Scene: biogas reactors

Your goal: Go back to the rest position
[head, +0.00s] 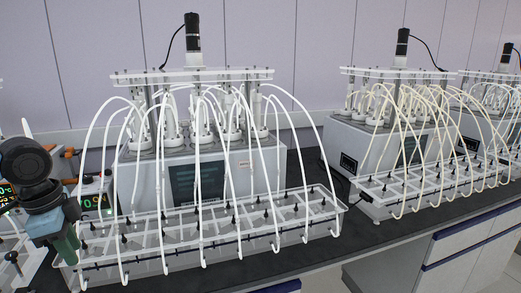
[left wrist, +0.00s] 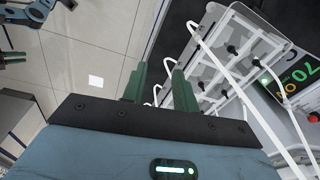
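My left gripper (head: 66,250) comes in at the lower left of the head view, pointing down beside the left end of the nearest tube rack. In the left wrist view, its two green fingers (left wrist: 158,80) stand apart with a gap between them. No object is held between them; a white tube shows in the background behind the gap. My right gripper is not in the head view. Dark green and blue-grey parts at the left edge of the left wrist view may belong to my right arm, but are cut off.
The nearest reactor (head: 210,165) has many white tubes arching to a clear rack (head: 325,212) on the dark bench (head: 375,238). A second reactor (head: 375,140) with its rack (head: 375,190) stands to the right, another beyond. A green-digit display (left wrist: 300,76) is near the left gripper. Open floor (left wrist: 85,50) shows below.

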